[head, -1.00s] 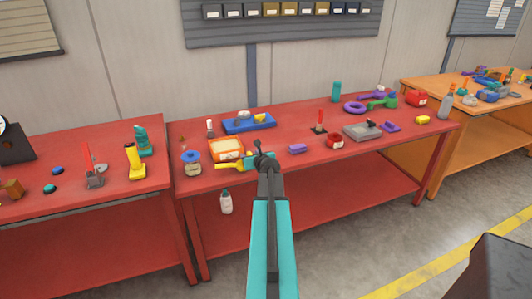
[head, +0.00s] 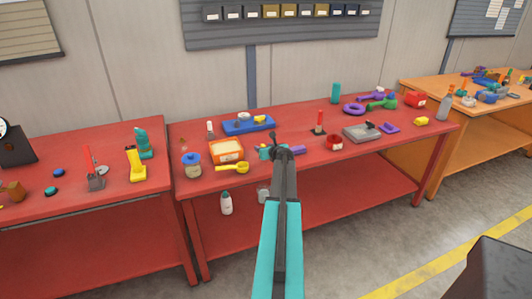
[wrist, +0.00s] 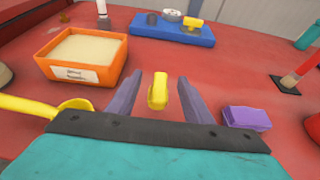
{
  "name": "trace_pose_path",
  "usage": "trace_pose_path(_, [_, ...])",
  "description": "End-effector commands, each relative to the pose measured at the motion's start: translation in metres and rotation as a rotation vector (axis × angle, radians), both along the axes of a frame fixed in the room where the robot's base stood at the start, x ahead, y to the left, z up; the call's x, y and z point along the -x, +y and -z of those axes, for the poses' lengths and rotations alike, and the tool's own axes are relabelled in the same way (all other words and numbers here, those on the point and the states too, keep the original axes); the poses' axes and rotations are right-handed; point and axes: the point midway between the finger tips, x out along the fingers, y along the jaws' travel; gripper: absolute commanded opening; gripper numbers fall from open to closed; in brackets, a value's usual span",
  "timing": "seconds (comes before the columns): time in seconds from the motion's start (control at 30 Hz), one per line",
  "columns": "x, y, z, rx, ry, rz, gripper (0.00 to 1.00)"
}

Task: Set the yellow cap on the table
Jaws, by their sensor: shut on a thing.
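The yellow cap (wrist: 158,90) is a small, rounded yellow piece between the two fingers of my gripper (wrist: 158,98) in the wrist view. My gripper is shut on it. In the head view my gripper (head: 262,148) is over the red table (head: 300,165), near its front middle, and a small speck of yellow shows at its tip. The red tabletop (wrist: 235,75) lies behind the cap in the wrist view. I cannot tell whether the cap touches the table.
An orange bin (head: 226,151) and a yellow ladle (head: 233,168) are left of the gripper. A purple block (wrist: 246,118) lies close on the right. A blue tray (head: 248,125) with small items is behind. Bare red tabletop shows between the bin and the block.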

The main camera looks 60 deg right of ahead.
Motion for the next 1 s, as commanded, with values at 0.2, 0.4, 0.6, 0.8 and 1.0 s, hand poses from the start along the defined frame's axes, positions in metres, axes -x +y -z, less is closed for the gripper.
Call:
trace_pose_path(0.2, [0.0, -0.012, 0.001, 0.0, 0.0, 0.0, 0.21])
trace_pose_path(0.4, [0.0, -0.011, 0.001, 0.0, 0.0, -0.001, 0.21])
trace_pose_path(0.6, [-0.001, -0.014, 0.001, 0.0, 0.0, 0.0, 0.21])
trace_pose_path(0.8, [-0.001, -0.021, 0.012, -0.002, 0.001, -0.001, 0.21])
trace_pose_path(1.0, [-0.001, -0.02, 0.033, -0.002, 0.0, -0.001, 0.21])
